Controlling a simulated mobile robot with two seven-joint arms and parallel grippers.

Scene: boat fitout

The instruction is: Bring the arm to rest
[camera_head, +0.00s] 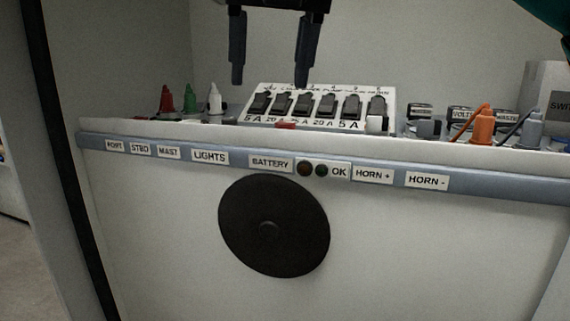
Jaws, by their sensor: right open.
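My right gripper (270,62) hangs in from the top middle of the head view. Its two dark fingers are apart and nothing is between them. The fingertips are above and just behind the left part of the switch panel (392,104) in the picture, and I cannot tell whether they touch it. My left gripper is not in view.
The panel carries a row of black switches (306,104). Red, green and white plugs (190,98) stand at left, orange (483,127) and grey (531,129) plugs at right. A labelled rail (230,158) and black disc (273,226) are on the front.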

